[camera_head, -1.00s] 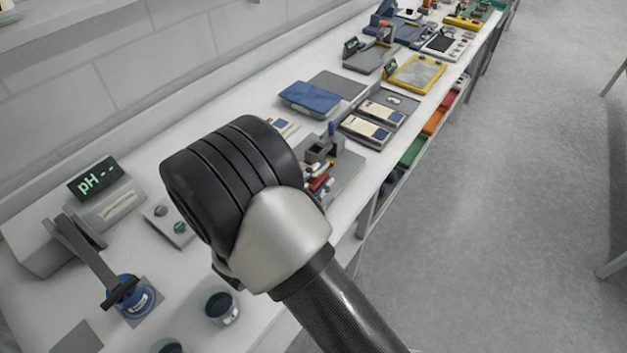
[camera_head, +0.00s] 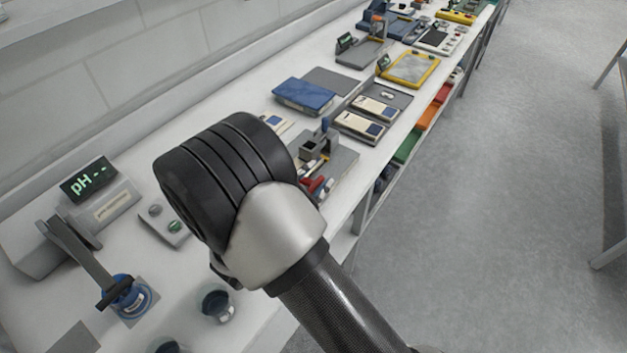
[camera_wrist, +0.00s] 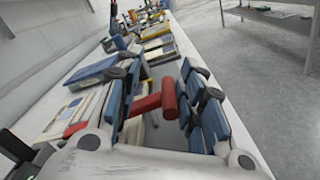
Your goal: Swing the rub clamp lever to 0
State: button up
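In the head view, the grey clamp fixture (camera_head: 343,165) stands on the bench just beyond my arm, partly hidden by it. A red lever (camera_head: 318,185) shows at its near side. In the wrist view, a red T-shaped lever handle (camera_wrist: 169,98) lies between the two blue-padded fingers of my gripper (camera_wrist: 162,82). The fingers stand apart, with a gap visible on the right of the red bar; on the left I cannot tell whether they touch. My gripper is hidden behind my arm in the head view. No lever scale is readable.
A blue box (camera_head: 304,95) and a tray with two cream-and-blue packs (camera_head: 376,107) lie beyond the fixture. A pH meter (camera_head: 90,180), a small button panel (camera_head: 163,224) and a blue-labelled jar (camera_head: 130,297) stand at the left. The aisle on the right is clear.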

notch_tip(320, 180, up, 10)
dwell(0.5)
